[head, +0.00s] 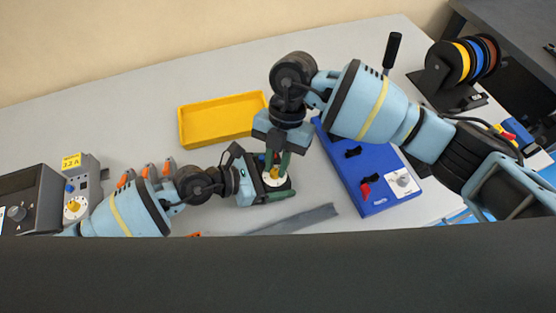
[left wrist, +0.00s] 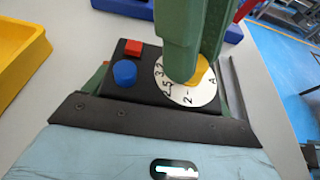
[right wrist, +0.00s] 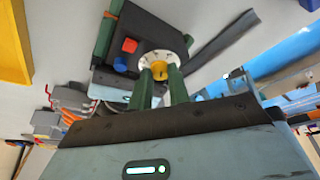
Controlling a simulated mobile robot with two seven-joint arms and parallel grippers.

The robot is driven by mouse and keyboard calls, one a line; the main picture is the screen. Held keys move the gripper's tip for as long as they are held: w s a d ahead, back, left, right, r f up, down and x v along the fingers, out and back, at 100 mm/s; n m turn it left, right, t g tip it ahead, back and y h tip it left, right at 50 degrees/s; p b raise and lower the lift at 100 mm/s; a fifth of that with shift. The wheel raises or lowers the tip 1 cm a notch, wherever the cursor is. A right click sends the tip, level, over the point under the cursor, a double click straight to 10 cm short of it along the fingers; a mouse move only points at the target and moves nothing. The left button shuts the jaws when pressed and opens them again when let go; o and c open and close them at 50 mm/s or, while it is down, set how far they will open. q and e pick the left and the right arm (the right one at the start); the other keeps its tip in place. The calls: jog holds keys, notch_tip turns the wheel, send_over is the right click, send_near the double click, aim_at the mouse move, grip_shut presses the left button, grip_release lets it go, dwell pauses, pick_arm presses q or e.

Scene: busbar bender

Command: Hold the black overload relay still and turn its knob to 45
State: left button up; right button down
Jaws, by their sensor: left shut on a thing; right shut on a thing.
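The black overload relay (head: 256,193) stands on the table in front of me, partly hidden by both grippers. In the left wrist view it shows a red square button (left wrist: 132,47), a blue round button (left wrist: 124,73) and a white numbered dial (left wrist: 185,92) with a yellow knob (left wrist: 204,72). The pointer setting is hidden by fingers. My left gripper (head: 274,184) is shut on the relay body from the left, one finger along each side. My right gripper (head: 277,163) points down from above and is shut on the yellow knob, which also shows in the right wrist view (right wrist: 158,72).
A yellow tray (head: 222,121) lies behind the relay. A blue panel (head: 367,178) with a dial is close on the right. A grey bar (head: 300,219) lies in front. A grey device (head: 79,190) and orange-tipped items (head: 146,172) are left; wire spools (head: 465,60) stand far right.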

jog(key=n, duration=0.1)
jog(key=n+h, duration=0.1)
jog(key=n, duration=0.2)
jog(key=shift+a+n+h, duration=0.25)
jog(key=shift+n+h, duration=0.05)
jog(key=shift+h, duration=0.1)
dwell(0.4)
jog(key=c, duration=1.3)
grip_release()
jog(key=v, duration=1.2)
jog(key=shift+w, duration=0.2)
